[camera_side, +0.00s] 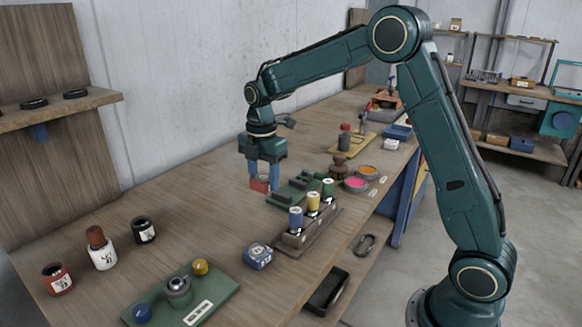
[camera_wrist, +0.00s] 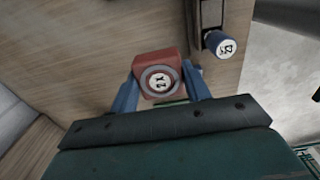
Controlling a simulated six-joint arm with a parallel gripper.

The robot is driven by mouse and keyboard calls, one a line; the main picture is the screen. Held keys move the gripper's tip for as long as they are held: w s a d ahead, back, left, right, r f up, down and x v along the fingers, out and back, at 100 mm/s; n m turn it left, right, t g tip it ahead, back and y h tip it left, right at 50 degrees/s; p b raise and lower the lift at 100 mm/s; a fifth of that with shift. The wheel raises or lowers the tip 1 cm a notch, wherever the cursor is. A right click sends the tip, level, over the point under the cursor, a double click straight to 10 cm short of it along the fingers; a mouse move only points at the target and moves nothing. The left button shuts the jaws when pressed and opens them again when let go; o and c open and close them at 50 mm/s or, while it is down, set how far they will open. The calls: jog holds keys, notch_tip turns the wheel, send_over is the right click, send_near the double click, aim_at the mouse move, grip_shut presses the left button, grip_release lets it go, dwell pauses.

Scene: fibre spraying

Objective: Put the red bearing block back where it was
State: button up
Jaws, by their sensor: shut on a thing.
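The red bearing block (camera_side: 260,184) is between the blue fingers of my gripper (camera_side: 263,174). The block is near the tabletop, just left of a green plate (camera_side: 283,198) in the side view. I cannot tell whether it touches the wood. A blue block (camera_side: 258,257) with a similar face sits on the table nearer the camera.
A dark rack (camera_side: 305,238) with blue, yellow and green spools stands right of my gripper; its blue spool (camera_wrist: 220,45) shows in the wrist view. Pink (camera_side: 355,184) and orange (camera_side: 369,170) dishes lie beyond. Several jars and a green board (camera_side: 212,292) are in front. Table left of my gripper is clear.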

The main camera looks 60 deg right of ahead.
aim_at(266, 229)
jog(key=shift+f, duration=6.3)
jog(key=shift+f, duration=0.15)
jog(key=o, duration=1.2)
jog(key=shift+c, duration=0.2)
notch_tip(266, 229, up, 12)
jog(key=shift+r, duration=0.1)
jog(key=shift+r, duration=0.1)
